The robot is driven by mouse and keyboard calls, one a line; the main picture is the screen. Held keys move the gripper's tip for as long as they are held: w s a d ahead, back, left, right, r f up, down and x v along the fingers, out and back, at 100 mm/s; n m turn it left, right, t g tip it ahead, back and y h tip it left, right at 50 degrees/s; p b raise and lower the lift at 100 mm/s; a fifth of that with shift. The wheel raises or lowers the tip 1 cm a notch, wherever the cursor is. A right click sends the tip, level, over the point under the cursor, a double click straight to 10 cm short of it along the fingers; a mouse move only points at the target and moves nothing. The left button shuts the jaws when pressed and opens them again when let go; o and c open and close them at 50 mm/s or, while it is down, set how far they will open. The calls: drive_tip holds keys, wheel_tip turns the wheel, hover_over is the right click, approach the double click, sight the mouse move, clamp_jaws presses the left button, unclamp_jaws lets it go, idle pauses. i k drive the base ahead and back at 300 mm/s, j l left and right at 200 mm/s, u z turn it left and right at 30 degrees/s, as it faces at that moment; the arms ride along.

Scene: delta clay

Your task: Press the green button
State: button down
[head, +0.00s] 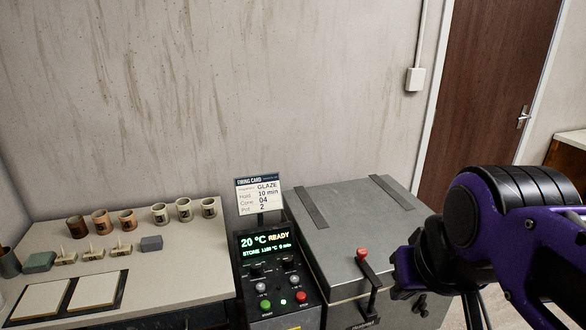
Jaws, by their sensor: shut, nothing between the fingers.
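The green button (265,305) is round and sits at the lower left of the dark control panel (245,290). The panel's display (265,242) reads 20 °C READY, with STONE and smaller text below. My purple and black arm comes in from the right.
A lidded grey kiln (345,225) with a red-knobbed lever (362,254) stands between panel and gripper. A firing card (259,195) stands behind the display. The left worktop (180,275) holds cups (160,213), small blocks and two pale tiles (93,289). Knobs and toggles sit above the buttons.

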sight(265, 305)
drive_tip(key=u, duration=0.8)
drive_tip(key=i+j+z, duration=0.2)
drive_tip(key=i, duration=0.3)
drive_tip(key=j, duration=0.1)
